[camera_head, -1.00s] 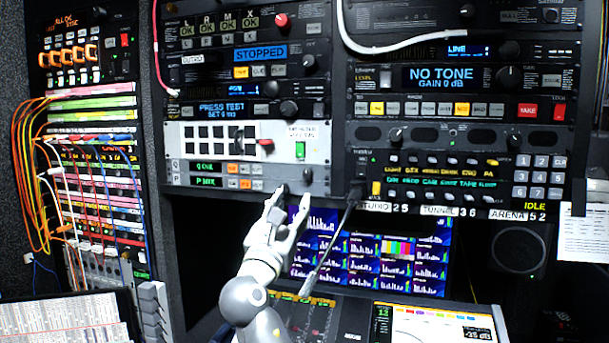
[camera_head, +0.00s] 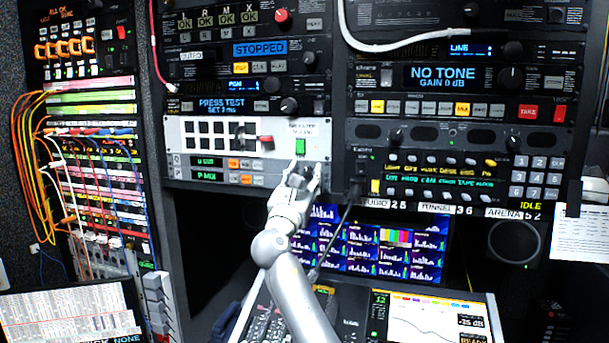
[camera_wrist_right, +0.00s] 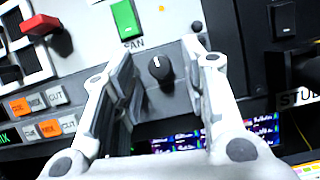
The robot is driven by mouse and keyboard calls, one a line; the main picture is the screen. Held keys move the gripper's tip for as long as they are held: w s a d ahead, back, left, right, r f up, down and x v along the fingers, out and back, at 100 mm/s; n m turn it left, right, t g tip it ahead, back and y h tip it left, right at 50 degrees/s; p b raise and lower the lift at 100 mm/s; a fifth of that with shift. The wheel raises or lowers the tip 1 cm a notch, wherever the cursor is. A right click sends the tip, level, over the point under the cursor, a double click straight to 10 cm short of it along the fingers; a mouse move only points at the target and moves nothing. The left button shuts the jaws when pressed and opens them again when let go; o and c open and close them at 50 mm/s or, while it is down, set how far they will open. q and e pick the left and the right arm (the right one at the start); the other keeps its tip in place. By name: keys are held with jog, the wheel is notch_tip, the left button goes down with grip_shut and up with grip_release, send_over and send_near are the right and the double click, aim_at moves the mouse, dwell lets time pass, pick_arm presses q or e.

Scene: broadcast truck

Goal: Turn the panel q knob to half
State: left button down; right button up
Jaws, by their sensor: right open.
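A black knob (camera_wrist_right: 160,68) with a white pointer mark sits on the light grey panel, right of the Q and P rows. In the right wrist view its mark points roughly up, and it lies between the two fingers. I take it for the panel q knob, though its label is not readable. My right gripper (camera_head: 303,172) is open in front of the panel's right end, its fingers (camera_wrist_right: 160,85) either side of the knob. I cannot tell whether they touch it. The gripper partly hides the knob in the head view. My left gripper is not in view.
A green switch (camera_head: 300,147) sits just above the knob, and a red lever (camera_head: 265,140) is to its left. Lit Q and P row buttons (camera_head: 240,170) lie left. Monitors (camera_head: 380,245) are below.

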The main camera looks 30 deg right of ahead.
grip_shut()
jog(key=shift+f+m+g+b, duration=0.15)
jog(key=shift+m+g+b, duration=0.15)
jog(key=shift+m+b, duration=0.3)
jog(key=shift+a+m+h, duration=0.1)
jog(key=shift+m+h, duration=0.2)
grip_release()
